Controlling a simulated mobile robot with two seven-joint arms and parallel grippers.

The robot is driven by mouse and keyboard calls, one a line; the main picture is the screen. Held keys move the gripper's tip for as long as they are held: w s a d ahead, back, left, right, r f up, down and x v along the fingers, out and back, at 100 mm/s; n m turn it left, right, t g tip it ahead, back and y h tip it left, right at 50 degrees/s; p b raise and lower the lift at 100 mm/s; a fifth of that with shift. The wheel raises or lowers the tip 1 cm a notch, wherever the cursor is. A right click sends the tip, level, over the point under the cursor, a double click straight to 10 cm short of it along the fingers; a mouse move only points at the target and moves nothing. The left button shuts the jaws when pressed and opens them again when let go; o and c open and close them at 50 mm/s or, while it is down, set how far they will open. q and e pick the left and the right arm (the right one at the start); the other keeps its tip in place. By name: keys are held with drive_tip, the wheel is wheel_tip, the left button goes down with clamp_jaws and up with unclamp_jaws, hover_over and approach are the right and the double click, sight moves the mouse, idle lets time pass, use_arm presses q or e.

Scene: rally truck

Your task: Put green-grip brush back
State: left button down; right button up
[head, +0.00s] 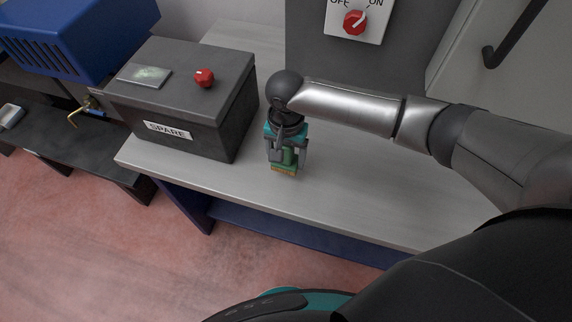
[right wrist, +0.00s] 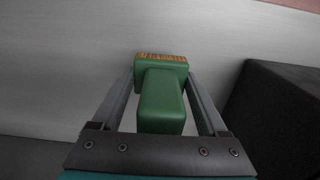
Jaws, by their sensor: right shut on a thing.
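The green-grip brush (right wrist: 161,95) is between the fingers of my right gripper in the right wrist view. Its green handle points toward the camera and its tan bristles (right wrist: 160,57) face away, toward the grey surface. In the head view, my right gripper (head: 286,160) points down over the light grey bench, shut on the brush (head: 290,158). The bristles show low between the fingers, near the bench top. I cannot tell whether they touch it. My left gripper is not in view.
A dark box labelled SPARE (head: 183,100) with a red knob stands just left of the gripper on the bench (head: 350,190). A grey panel with a red OFF/ON switch (head: 355,22) stands behind. A blue box (head: 75,35) is at far left. The bench is clear toward the right front.

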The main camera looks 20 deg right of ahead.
sight(286, 166)
drive_tip(key=shift+f, duration=1.85)
drive_tip(key=shift+f, duration=0.2)
drive_tip(key=o, duration=1.5)
